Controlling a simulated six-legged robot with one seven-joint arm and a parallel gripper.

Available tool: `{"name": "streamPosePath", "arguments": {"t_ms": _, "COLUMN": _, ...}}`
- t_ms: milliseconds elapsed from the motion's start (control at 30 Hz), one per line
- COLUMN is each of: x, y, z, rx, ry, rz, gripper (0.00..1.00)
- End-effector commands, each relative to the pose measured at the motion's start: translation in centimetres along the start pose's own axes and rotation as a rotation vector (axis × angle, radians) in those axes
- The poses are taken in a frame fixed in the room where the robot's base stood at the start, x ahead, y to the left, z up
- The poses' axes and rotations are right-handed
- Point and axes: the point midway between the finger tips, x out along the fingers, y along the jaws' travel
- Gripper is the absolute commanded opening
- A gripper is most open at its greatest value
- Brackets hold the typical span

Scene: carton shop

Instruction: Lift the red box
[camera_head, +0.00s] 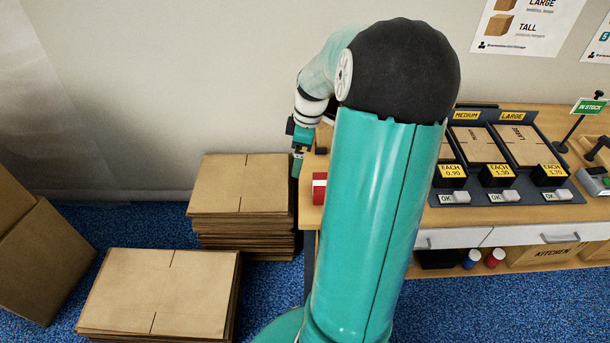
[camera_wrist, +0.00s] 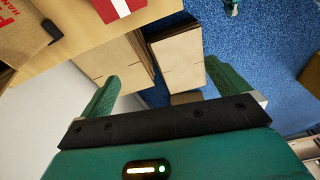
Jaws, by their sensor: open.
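The red box (camera_head: 319,188) has a white stripe and sits at the left end of the wooden counter, partly hidden behind my arm in the head view. In the wrist view the red box (camera_wrist: 122,8) shows at the top edge, cut off by the frame, on the counter near its edge. My gripper (camera_head: 297,165) hangs just left of the box, by the counter's end. In the wrist view its two green fingers (camera_wrist: 172,90) are spread apart with nothing between them. The box lies beyond the fingertips, not between them.
Stacks of flat cardboard (camera_head: 240,185) and (camera_head: 160,285) stand on the blue carpet left of the counter (camera_head: 480,215). A cardboard carton (camera_head: 45,255) stands at far left. A display of carton sizes (camera_head: 500,150) is on the counter right of my arm. A wall is behind.

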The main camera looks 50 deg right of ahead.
Motion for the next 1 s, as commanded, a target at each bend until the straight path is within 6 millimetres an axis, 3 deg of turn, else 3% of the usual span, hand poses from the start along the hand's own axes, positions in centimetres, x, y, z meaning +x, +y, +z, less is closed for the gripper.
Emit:
{"name": "streamPosePath", "arguments": {"t_ms": 33, "x": 1.0, "y": 1.4, "z": 2.6, "rx": -0.004, "ry": 0.036, "rz": -0.019, "gripper": 1.0}}
{"name": "streamPosePath", "arguments": {"t_ms": 100, "x": 2.0, "y": 3.0, "z": 5.3, "rx": -0.036, "ry": 0.086, "rz": -0.029, "gripper": 1.0}}
{"name": "streamPosePath", "arguments": {"t_ms": 200, "x": 3.0, "y": 4.6, "z": 8.8, "rx": -0.073, "ry": 0.151, "rz": -0.027, "gripper": 1.0}}
{"name": "streamPosePath", "arguments": {"t_ms": 333, "x": 3.7, "y": 5.9, "z": 11.6, "rx": -0.107, "ry": 0.205, "rz": -0.013, "gripper": 1.0}}
{"name": "streamPosePath", "arguments": {"t_ms": 467, "x": 4.5, "y": 6.3, "z": 12.3, "rx": -0.121, "ry": 0.224, "rz": -0.007, "gripper": 1.0}}
{"name": "streamPosePath", "arguments": {"t_ms": 800, "x": 10.5, "y": 6.3, "z": 10.6, "rx": -0.125, "ry": 0.222, "rz": -0.009, "gripper": 1.0}}
{"name": "streamPosePath", "arguments": {"t_ms": 1000, "x": 12.4, "y": 6.3, "z": 10.2, "rx": -0.121, "ry": 0.221, "rz": -0.006, "gripper": 1.0}}
